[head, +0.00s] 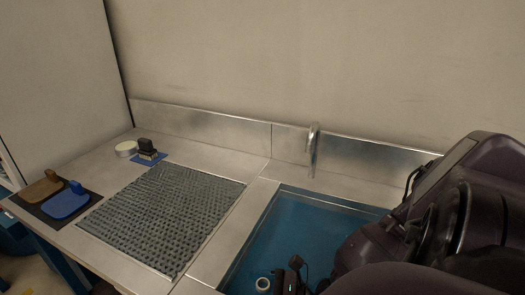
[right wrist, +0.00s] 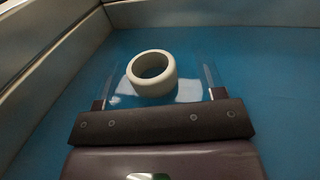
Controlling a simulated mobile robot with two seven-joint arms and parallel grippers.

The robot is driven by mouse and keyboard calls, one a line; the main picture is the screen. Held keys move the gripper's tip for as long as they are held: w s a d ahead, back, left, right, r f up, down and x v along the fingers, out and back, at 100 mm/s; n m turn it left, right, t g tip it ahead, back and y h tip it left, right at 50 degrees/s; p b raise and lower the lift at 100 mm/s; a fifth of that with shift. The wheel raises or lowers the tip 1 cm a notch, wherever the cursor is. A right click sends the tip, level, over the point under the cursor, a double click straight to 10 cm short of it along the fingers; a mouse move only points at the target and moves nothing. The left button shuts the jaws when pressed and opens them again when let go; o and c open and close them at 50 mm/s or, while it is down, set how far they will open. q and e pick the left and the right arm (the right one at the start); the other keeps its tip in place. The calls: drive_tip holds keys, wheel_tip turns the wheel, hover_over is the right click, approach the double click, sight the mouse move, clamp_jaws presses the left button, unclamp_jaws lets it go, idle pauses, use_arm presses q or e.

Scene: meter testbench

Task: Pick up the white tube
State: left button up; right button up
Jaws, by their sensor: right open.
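The white tube (head: 262,284) is a short, thick ring with a round opening. It stands upright on the blue floor of the sink (head: 300,220). In the head view, my right gripper (head: 289,277) is low in the sink beside the tube, partly cut by the lower edge. My left gripper is out of view.
The sink walls (right wrist: 60,65) rise at the left and back. A faucet (head: 313,150) stands behind the sink. A grey textured mat (head: 165,215), blue brush (head: 66,203), brown brush (head: 41,188), white round container (head: 126,149) and black object (head: 147,148) lie left.

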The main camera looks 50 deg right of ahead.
drive_tip(key=shift+w, duration=0.15)
drive_tip(key=c, duration=1.1)
drive_tip(key=shift+o, duration=0.2)
drive_tip(key=shift+r, duration=0.1)
